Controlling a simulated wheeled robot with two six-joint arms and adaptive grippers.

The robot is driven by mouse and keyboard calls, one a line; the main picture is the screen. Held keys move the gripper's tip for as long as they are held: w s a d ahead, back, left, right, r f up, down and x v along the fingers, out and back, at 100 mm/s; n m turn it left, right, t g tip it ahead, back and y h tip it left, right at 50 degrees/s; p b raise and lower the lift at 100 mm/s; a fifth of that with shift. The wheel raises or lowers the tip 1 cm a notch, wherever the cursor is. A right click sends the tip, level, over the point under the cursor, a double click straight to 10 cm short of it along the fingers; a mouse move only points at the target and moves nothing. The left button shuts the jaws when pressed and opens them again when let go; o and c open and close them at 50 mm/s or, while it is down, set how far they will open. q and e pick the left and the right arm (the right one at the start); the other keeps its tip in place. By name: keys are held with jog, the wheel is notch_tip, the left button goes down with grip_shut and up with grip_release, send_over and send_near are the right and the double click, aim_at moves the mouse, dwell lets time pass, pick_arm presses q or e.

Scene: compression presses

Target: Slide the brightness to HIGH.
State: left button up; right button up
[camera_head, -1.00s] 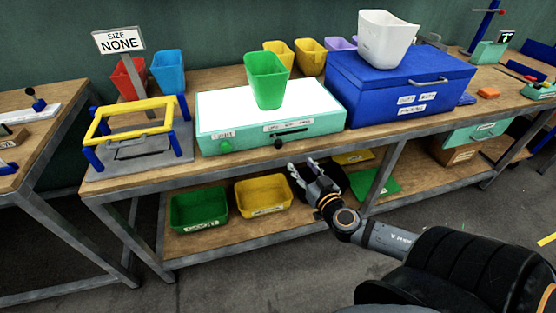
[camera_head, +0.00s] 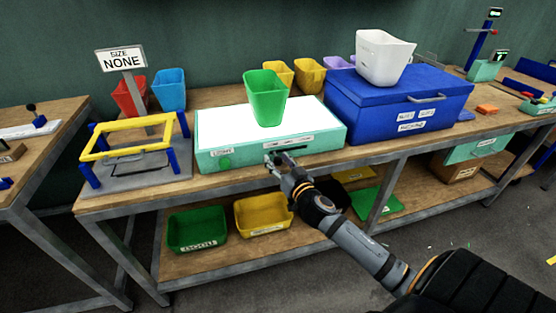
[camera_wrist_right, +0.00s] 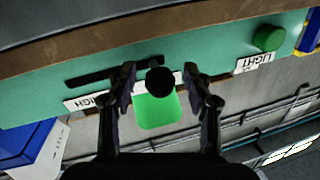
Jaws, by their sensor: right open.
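The light box (camera_head: 215,150) is teal with a bright white top and stands on the bench. A dark slot (camera_wrist_right: 92,77) runs along its front face, with a black round slider knob (camera_wrist_right: 160,81) at one end. A partly hidden label (camera_wrist_right: 88,103) ending in "HIGH" lies on the slot's side in the right wrist view. My right gripper (camera_head: 278,160) is open at the box's front. In the right wrist view its fingers (camera_wrist_right: 162,93) stand on both sides of the knob; contact cannot be told. My left gripper is not in view.
A green knob (camera_wrist_right: 268,38) sits beside the "LIGHT" label. A green bin (camera_head: 265,100) stands on the white top. A blue box (camera_head: 350,115) is close on the right, and a yellow frame fixture (camera_head: 130,138) on the left.

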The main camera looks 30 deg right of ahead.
jog(key=shift+w, duration=0.15)
grip_shut()
dwell(0.4)
